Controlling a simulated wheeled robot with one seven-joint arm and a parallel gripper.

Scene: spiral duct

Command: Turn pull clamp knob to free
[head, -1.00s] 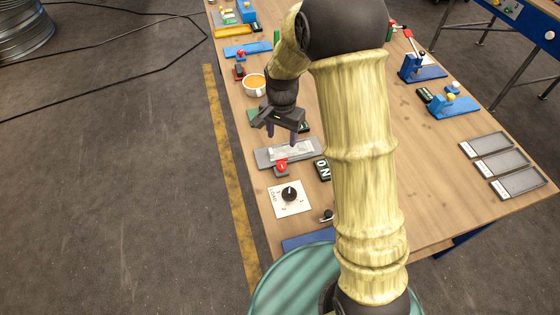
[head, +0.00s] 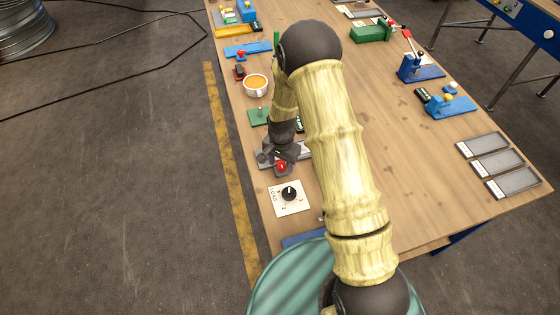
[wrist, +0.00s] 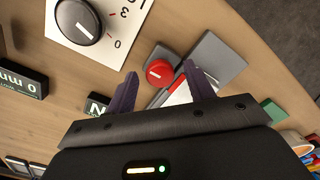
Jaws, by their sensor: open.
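The red knob (head: 281,167) with a white line on top, seemingly the pull clamp knob, sits on a dark grey block at the end of a grey plate (head: 303,150). In the wrist view the knob (wrist: 160,72) appears between the fingertips, with a grey block behind it. My gripper (head: 276,158) is over the plate, very close to the knob. In the wrist view the gripper (wrist: 160,80) is open, its two dark purple fingers apart. I cannot tell whether they touch the knob. Part of the pale strip (wrist: 179,93) on the plate shows between the fingers.
A black dial (head: 289,193) on a white numbered card is just in front of the red knob. A green block (head: 258,116) and a cup (head: 255,85) stand behind. Grey trays (head: 500,165) lie at right. The table's middle is mostly clear.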

